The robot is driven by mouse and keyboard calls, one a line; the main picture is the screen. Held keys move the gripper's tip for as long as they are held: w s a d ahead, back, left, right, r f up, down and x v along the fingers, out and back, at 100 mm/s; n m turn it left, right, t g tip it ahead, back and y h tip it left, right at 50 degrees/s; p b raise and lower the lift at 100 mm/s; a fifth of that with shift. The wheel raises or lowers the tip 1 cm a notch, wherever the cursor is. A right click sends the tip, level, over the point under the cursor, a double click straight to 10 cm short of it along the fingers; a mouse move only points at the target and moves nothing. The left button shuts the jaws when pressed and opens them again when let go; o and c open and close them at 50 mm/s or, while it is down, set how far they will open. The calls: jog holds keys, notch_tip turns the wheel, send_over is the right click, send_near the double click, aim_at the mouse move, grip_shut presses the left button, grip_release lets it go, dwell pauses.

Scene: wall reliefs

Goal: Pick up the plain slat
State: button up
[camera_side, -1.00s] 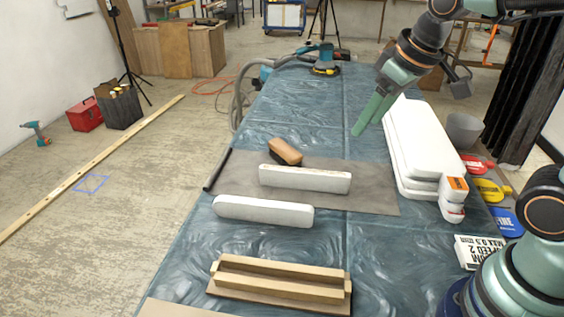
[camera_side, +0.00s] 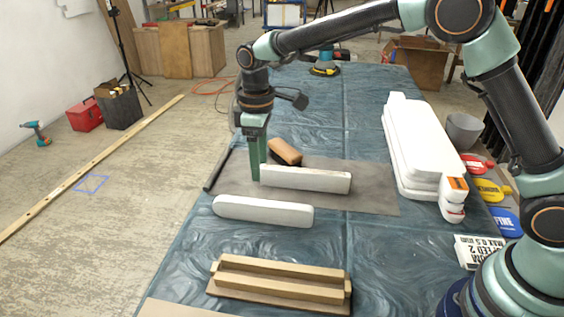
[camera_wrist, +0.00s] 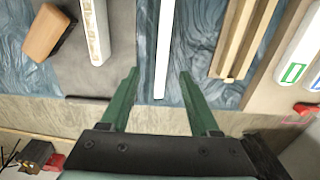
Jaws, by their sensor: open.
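The plain slat (camera_side: 262,211) is a long white bar with rounded ends, lying on the blue sheet. In the wrist view the plain slat (camera_wrist: 163,45) has a smooth face, and its near end shows between my fingers. Another white slat (camera_side: 305,179) lies on the grey-brown mat; in the wrist view this slat (camera_wrist: 95,30) has a patterned edge. My gripper (camera_side: 257,178) points down, open and empty, above the table. In the wrist view my gripper (camera_wrist: 158,73) has its fingers apart on either side of the plain slat; its exact height is unclear.
A brown-topped brush (camera_side: 285,151) lies behind the slats on the mat (camera_side: 380,190). A wooden rack (camera_side: 280,280) stands in front. White panels (camera_side: 420,140) are stacked at the right. A dark rod (camera_side: 217,170) lies along the mat's left edge. Blue sheet shows between slats and rack.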

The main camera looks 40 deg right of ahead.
aim_at(261, 202)
notch_tip(261, 202, down, 7)
jog(key=shift+a+f, duration=0.1)
jog(key=shift+s+f, duration=0.15)
jog(key=shift+f, duration=1.15)
jog(key=shift+s+f, duration=0.1)
jog(key=shift+f, duration=1.15)
grip_shut()
